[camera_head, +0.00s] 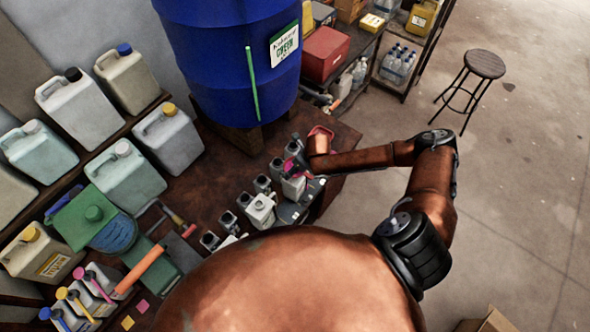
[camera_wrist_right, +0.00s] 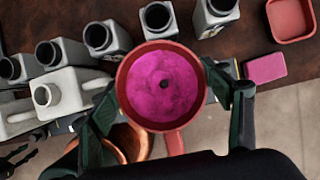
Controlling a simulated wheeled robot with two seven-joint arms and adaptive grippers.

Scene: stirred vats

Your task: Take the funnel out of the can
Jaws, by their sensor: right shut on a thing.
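The funnel (camera_wrist_right: 160,85) is a round red bowl with a handle, magenta inside, with a small dark hole at its centre. In the right wrist view it sits between the two dark green fingers of my right gripper (camera_wrist_right: 168,108), which is shut on it. In the head view my right gripper (camera_head: 298,163) is at the far end of the row of cans, and a bit of pink shows there. A pale can (camera_head: 293,187) stands just below it. The funnel's spout is hidden, so I cannot tell whether it is inside a can.
Several open grey cans (camera_wrist_right: 103,38) stand close around the funnel. A red tray (camera_wrist_right: 290,18) and a pink block (camera_wrist_right: 265,67) lie on the table. A big blue drum (camera_head: 230,60) stands behind. Jugs (camera_head: 125,175) and coloured scoops (camera_head: 100,285) fill the left. Open floor lies right.

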